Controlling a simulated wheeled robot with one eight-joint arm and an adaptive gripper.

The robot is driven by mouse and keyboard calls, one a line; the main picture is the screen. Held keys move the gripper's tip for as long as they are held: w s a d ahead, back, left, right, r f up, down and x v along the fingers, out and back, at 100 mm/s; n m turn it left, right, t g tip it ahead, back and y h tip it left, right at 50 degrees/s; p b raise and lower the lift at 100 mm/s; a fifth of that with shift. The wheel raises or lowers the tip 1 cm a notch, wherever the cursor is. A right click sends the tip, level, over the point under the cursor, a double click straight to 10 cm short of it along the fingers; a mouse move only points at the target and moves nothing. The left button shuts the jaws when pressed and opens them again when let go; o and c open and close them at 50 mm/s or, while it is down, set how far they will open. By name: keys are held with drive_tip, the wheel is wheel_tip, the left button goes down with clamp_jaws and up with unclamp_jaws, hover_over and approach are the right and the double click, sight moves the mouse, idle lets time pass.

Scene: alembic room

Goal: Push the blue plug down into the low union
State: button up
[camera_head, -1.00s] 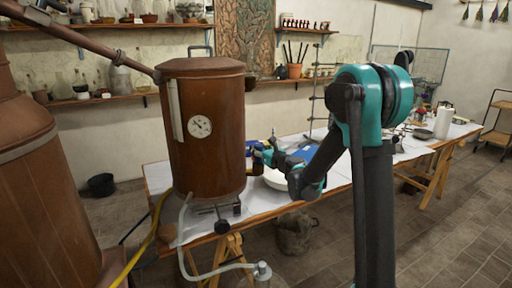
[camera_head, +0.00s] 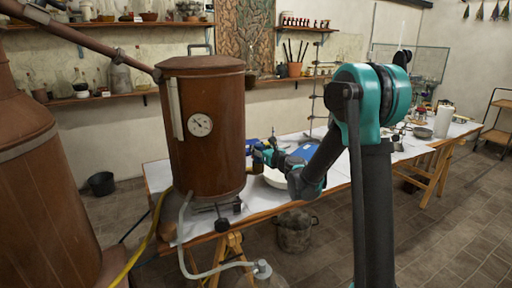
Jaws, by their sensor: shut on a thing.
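My gripper (camera_head: 264,154) is small and far off at the end of my arm, just right of the copper boiler (camera_head: 204,130) and above the worktable. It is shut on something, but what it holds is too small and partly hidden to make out. I cannot pick out the blue plug or the low union with certainty. A pale hose runs from the boiler's foot to a grey fitting (camera_head: 263,269) at the bottom edge.
A white basin (camera_head: 274,178) stands on the worktable (camera_head: 262,203) below my gripper, with a blue sheet (camera_head: 302,152) behind. A metal bucket (camera_head: 294,230) and a black bucket (camera_head: 101,184) stand on the floor. Open floor lies at the right.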

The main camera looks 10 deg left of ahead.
drive_tip(key=shift+f, duration=1.4)
idle(2.8)
drive_tip(key=o, duration=1.5)
